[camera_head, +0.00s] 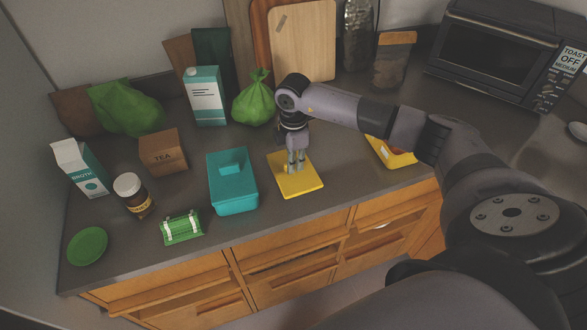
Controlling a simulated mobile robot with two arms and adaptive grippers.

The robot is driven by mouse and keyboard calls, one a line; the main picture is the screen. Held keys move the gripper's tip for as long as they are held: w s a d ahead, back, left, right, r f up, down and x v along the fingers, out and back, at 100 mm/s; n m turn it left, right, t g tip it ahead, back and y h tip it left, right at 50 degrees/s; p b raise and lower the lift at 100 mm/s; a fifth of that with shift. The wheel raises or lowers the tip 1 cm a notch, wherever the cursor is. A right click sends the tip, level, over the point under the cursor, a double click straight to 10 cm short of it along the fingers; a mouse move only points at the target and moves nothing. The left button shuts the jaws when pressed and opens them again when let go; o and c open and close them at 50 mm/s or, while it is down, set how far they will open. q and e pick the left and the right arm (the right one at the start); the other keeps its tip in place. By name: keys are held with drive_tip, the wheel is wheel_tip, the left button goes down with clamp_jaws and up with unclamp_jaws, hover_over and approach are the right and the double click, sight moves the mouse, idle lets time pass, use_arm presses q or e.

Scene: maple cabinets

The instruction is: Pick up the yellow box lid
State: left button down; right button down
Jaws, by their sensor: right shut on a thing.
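The yellow box lid (309,186) is a flat yellow rectangle on or just above the grey counter, right of the teal box; I cannot tell if it touches the counter. My right gripper (296,168) points down at the middle of the lid and is shut on it, with the fingers hiding the part they grip. A yellow box (402,160) stands to the right, partly hidden behind my right arm, with something pale in it. My left gripper is not in view.
A teal lidded box (233,184) stands close left of the lid. Behind are a green bag (254,100), a teal-and-white carton (206,97) and cutting boards (303,42). A toaster oven (503,57) is at the back right. The counter's front edge lies near the lid.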

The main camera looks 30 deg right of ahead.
drive_tip(key=shift+r, duration=0.15)
wheel_tip(320, 180, up, 20)
drive_tip(key=b, duration=0.3)
drive_tip(key=shift+b, duration=0.3)
idle(1.1)
